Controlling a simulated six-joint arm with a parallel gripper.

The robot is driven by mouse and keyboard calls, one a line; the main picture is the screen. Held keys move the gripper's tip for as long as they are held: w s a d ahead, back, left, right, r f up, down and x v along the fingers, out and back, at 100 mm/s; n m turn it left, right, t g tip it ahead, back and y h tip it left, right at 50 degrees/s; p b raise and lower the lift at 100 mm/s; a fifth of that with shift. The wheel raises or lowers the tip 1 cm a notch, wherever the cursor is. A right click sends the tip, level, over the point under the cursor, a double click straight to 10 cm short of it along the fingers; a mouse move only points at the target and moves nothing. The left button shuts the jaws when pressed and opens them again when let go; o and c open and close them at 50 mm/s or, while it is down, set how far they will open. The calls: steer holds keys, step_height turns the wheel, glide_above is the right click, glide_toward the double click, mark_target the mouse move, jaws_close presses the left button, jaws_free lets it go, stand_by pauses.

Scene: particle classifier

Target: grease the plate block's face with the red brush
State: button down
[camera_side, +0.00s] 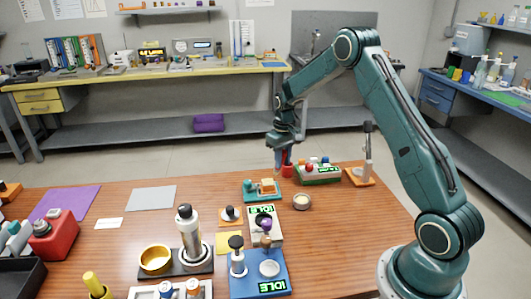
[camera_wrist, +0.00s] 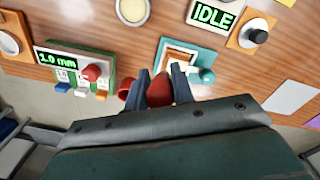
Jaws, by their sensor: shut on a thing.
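My gripper (camera_side: 283,157) is shut on the red brush (camera_wrist: 159,91), whose rounded red top shows between the two fingers in the wrist view. The brush's lower end is hidden there. In the side view my gripper is above and beside a small red cup (camera_side: 288,171), at the far edge of the table; whether the brush is clear of the cup I cannot tell. The plate block, an orange and pale block on a teal base (camera_side: 250,196), stands nearer the camera and to the left. It also shows just beyond the fingers in the wrist view (camera_wrist: 205,54).
A round dish with pale contents (camera_side: 302,201) stands right of the teal base. A green box with coloured knobs (camera_side: 318,175) is right of my gripper, with a stand (camera_side: 366,165) beyond it. A white IDLE unit (camera_side: 266,222) and an orange pad with a black knob (camera_side: 230,214) stand nearer.

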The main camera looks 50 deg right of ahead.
steer(key=shift+r, duration=2.45)
